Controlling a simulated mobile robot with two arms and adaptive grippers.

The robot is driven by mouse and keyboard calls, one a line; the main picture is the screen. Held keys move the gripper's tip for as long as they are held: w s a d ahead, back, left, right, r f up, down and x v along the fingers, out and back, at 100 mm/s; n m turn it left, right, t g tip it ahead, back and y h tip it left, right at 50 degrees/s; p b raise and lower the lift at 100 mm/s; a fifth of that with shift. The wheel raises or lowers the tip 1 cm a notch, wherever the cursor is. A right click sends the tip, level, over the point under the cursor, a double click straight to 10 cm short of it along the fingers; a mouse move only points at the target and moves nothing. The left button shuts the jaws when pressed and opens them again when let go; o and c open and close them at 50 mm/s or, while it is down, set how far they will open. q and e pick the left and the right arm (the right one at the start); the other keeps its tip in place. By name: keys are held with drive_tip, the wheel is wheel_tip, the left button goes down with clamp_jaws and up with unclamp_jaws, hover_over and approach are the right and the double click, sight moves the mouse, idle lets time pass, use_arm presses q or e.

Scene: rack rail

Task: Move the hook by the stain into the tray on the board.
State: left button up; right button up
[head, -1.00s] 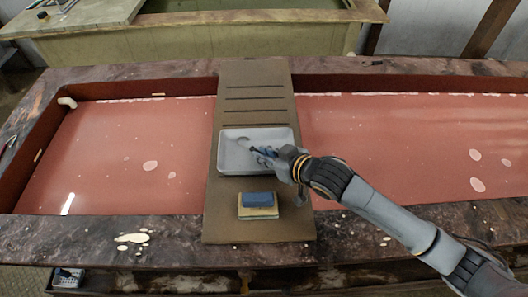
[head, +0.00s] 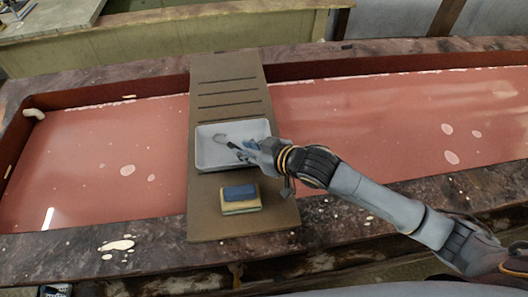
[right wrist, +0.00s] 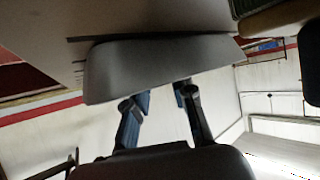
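The pale grey tray (head: 205,160) sits on the brown board (head: 215,215) that spans the red basin. A thin curved hook (head: 219,138) lies in the tray, its dark end towards my right gripper (head: 243,152). This gripper is at the tray's right side. In the right wrist view my right gripper (right wrist: 161,98) has its two blue-tipped fingers apart, tips partly behind the tray wall (right wrist: 160,68). No hook shows between them there. A pale splotched stain (head: 117,245) is on the front left rim, with no hook beside it. My left gripper is out of view.
A blue and yellow sponge (head: 241,198) lies on the board in front of the tray. Several dark slots cross the board behind it.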

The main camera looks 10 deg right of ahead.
drive_tip(key=b+v, duration=0.1)
drive_tip(key=v, duration=0.9)
drive_tip(key=shift+d, duration=0.1)
